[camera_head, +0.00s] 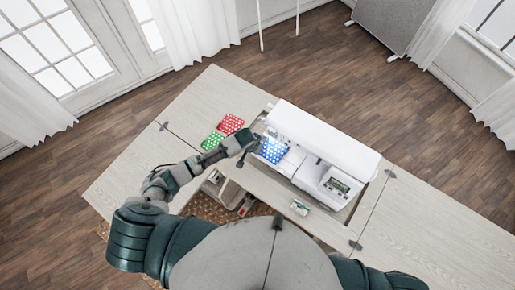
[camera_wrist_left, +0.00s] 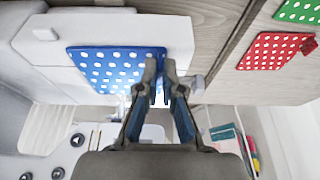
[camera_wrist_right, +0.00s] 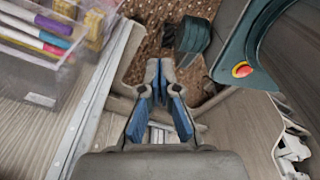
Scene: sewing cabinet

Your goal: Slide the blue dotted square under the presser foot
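The blue dotted square (camera_head: 272,150) lies on the white sewing machine's bed at its left end. It shows flat in the left wrist view (camera_wrist_left: 105,65). My left gripper (camera_wrist_left: 160,68) is at the square's right edge in that view, its fingertips close together over the edge. Whether they pinch the fabric is not clear. The sewing machine (camera_head: 325,140) stands in the cabinet's opening; its presser foot cannot be made out. My right gripper (camera_wrist_right: 159,68) is empty with its fingertips together, low beside the cabinet and away from the square; it is not distinguishable in the head view.
A red dotted square (camera_head: 231,124) and a green dotted square (camera_head: 213,140) lie on the table left of the machine. A clear box with coloured items (camera_wrist_right: 45,40) stands on the tabletop near my right gripper. The right table leaf (camera_head: 430,230) is bare.

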